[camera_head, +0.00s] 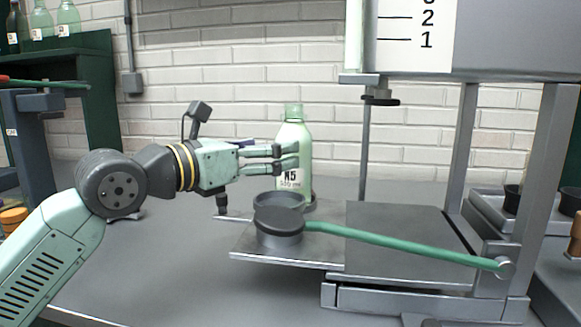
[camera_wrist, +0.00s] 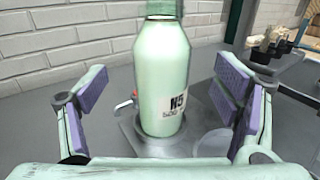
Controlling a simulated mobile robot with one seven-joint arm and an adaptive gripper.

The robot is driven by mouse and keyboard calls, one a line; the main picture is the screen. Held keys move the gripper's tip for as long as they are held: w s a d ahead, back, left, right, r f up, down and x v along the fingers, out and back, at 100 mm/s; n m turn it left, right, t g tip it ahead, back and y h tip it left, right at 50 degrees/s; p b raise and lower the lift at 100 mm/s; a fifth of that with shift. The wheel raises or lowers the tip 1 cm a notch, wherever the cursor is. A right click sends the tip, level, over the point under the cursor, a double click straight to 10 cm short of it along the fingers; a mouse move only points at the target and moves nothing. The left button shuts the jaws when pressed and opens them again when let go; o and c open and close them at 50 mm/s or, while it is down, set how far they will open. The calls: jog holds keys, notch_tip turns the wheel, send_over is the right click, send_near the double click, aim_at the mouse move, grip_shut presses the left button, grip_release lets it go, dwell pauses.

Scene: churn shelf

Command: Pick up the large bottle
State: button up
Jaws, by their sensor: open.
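The large bottle (camera_head: 295,135) is pale green and upright, with a white label reading N5. Its foot is partly hidden behind a dark round cup in the head view. In the wrist view the bottle (camera_wrist: 162,75) stands upright between my two fingers on a grey round base (camera_wrist: 150,145). My gripper (camera_head: 290,157) is open and level at the bottle's mid-height, its fingertips overlapping the bottle's left side in the head view. In the wrist view a gap shows on both sides of the bottle, so neither finger pad (camera_wrist: 228,80) seems to touch it.
A metal frame with a scale (camera_head: 415,35) stands right. A dark green shelf (camera_head: 95,90) with several bottles is left. A brick wall is behind.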

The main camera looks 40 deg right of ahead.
jog(key=d+p, duration=0.1)
jog(key=d, duration=0.6)
jog(key=shift+w, duration=0.35)
jog(key=shift+f, duration=0.1)
jog(key=shift+c, duration=0.3)
grip_shut()
dwell(0.4)
